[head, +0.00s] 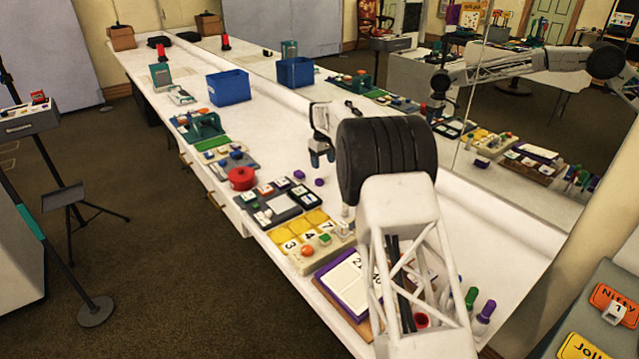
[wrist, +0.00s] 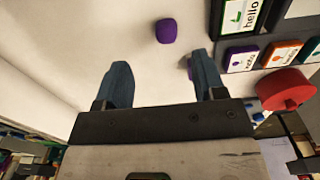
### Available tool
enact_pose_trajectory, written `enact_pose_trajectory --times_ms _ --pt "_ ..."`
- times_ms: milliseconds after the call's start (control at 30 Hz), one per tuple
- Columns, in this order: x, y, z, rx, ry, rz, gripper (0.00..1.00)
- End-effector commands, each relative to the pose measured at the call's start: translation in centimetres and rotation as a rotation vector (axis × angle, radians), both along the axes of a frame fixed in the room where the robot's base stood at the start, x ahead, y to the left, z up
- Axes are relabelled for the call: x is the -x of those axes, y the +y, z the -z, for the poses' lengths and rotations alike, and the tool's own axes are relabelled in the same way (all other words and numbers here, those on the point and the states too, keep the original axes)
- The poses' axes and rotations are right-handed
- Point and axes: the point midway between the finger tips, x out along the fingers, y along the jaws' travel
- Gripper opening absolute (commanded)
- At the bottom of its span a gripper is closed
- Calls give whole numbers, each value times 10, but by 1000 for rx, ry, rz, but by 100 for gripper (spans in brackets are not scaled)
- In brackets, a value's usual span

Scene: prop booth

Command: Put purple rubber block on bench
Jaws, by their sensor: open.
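Two small purple pieces lie on the white bench (head: 262,125). One purple piece (head: 299,174) is left of the other purple piece (head: 319,182) in the head view; I cannot tell which is the rubber block. The wrist view shows a rounded purple block (wrist: 166,31) on the white surface, beyond the fingertips. A second purple piece (wrist: 189,70) is mostly hidden behind the right finger. My gripper (head: 322,160) hangs above the bench near them with blue fingers pointing down. In the wrist view my gripper (wrist: 160,68) is open, with nothing between its fingers.
A red round object (head: 241,178) and grey card panels (head: 275,206) stand left of the gripper. Yellow number tiles (head: 302,232) are nearer. A blue bin (head: 229,87) is farther back. A mirror wall (head: 480,110) runs along the bench's right side.

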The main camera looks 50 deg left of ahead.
Motion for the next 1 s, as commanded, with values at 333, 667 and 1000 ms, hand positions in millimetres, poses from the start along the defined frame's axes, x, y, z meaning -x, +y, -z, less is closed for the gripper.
enact_pose_trajectory --times_ms 333,667,1000 --pt "10 13 10 2 1 -19 64" --pt "10 12 19 3 2 -18 64" --pt "9 12 36 2 1 -18 64"
